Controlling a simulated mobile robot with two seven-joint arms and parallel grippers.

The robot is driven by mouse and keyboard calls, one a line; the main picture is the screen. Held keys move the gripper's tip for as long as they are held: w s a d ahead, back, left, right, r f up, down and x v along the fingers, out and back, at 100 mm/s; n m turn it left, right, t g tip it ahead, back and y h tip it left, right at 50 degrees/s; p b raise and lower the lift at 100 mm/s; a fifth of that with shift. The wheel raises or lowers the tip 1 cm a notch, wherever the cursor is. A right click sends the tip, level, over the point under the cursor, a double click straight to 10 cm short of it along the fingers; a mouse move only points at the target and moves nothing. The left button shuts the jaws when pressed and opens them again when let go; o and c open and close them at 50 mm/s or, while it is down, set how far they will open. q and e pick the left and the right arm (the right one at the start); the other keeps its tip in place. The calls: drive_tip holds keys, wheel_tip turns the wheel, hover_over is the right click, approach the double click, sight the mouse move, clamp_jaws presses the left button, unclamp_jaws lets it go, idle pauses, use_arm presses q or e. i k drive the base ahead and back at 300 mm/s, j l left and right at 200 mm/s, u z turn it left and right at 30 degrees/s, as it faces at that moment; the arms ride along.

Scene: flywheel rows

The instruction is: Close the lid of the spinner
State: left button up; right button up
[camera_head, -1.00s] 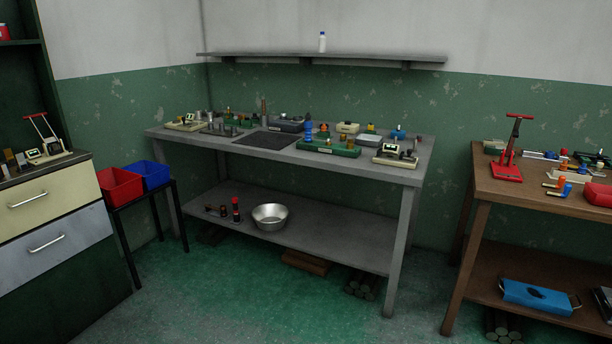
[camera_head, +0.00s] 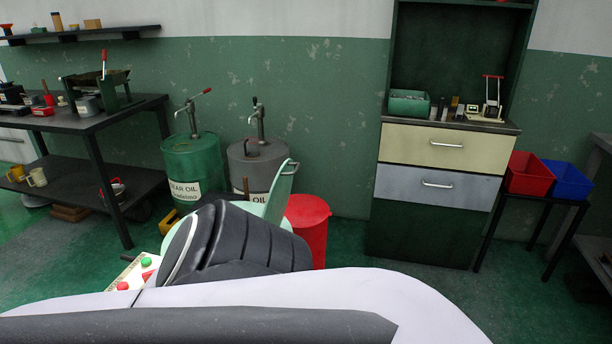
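A pale mint-green machine, which looks like the spinner (camera_head: 281,190), stands in the lower middle of the view. A raised mint-green part with a loop-like handle shows at its upper right; this may be its lid, but I cannot tell how far open it is. A cream panel (camera_head: 133,272) with green and red buttons shows at its lower left. My own dark grey and white arm links cover most of the machine, so its opening is hidden. No fingers of either gripper are in view.
A red bin (camera_head: 308,228) stands right behind the machine. A green oil drum (camera_head: 193,165) and a grey oil drum (camera_head: 257,165) stand by the wall. A dark workbench (camera_head: 75,122) is at left, a drawer cabinet (camera_head: 437,170) at right. Floor at lower right is clear.

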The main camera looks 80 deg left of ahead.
sight(277, 200)
drive_tip(key=u, duration=1.3)
